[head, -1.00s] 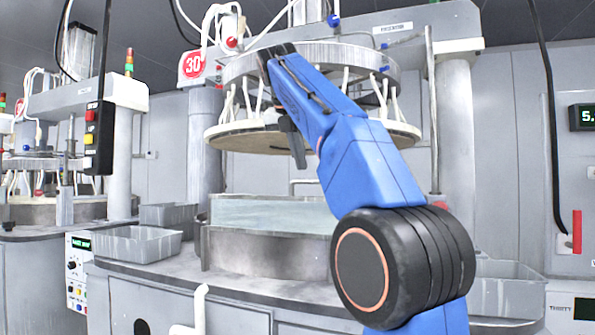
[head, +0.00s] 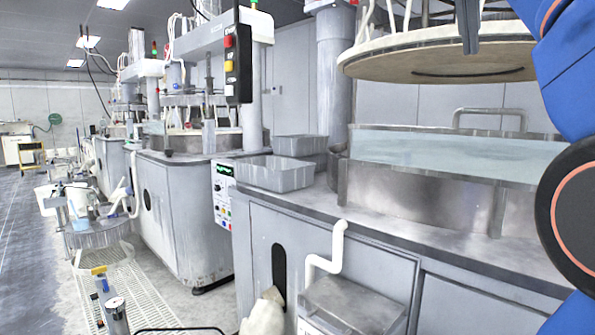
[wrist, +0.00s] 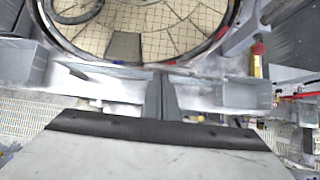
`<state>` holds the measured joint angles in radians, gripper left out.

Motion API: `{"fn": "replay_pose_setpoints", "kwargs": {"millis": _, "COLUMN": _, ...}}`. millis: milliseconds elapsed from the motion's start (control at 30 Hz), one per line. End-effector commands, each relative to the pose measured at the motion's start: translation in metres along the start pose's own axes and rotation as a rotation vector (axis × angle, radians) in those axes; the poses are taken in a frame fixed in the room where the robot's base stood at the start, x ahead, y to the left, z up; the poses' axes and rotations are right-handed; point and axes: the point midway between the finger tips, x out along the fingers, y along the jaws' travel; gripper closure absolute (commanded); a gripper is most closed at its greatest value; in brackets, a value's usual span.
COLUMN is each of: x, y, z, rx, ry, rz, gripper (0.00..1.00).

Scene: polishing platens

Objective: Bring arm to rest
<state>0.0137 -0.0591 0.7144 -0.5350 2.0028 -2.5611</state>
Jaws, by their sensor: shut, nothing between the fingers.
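My blue arm shows at the right edge of the head view, raised and partly cut off by the frame. My gripper (head: 469,28) hangs dark at the top of that view, in front of the raised upper plate (head: 440,66) of the nearest polishing machine. In the wrist view my gripper (wrist: 160,95) shows its dark fingers together, with nothing between them. A round ring around a tiled tan platen surface (wrist: 180,30) lies beyond the fingers. Whether the gripper touches anything is not clear; it appears free.
The nearest machine's basin (head: 430,194) stands below the upper plate. Two grey trays (head: 275,176) sit on its worktop. A control box (head: 238,62) hangs at upper centre. More machines line up to the left. The grey floor (head: 30,240) at far left is open.

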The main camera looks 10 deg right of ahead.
Motion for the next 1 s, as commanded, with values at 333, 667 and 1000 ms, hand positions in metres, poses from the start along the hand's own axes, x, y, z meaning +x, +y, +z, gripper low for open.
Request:
{"fn": "replay_pose_setpoints", "kwargs": {"millis": 333, "x": 0.042, "y": 0.012, "z": -0.036, "rx": 0.275, "ry": 0.029, "rz": 0.040, "gripper": 1.00}}
{"fn": "replay_pose_setpoints", "kwargs": {"millis": 667, "x": 0.122, "y": 0.021, "z": -0.122, "rx": 0.725, "ry": 0.130, "rz": 0.084, "gripper": 1.00}}
{"fn": "replay_pose_setpoints", "kwargs": {"millis": 1000, "x": 0.218, "y": 0.012, "z": -0.248, "rx": 1.248, "ry": 0.292, "rz": 0.059, "gripper": 1.00}}
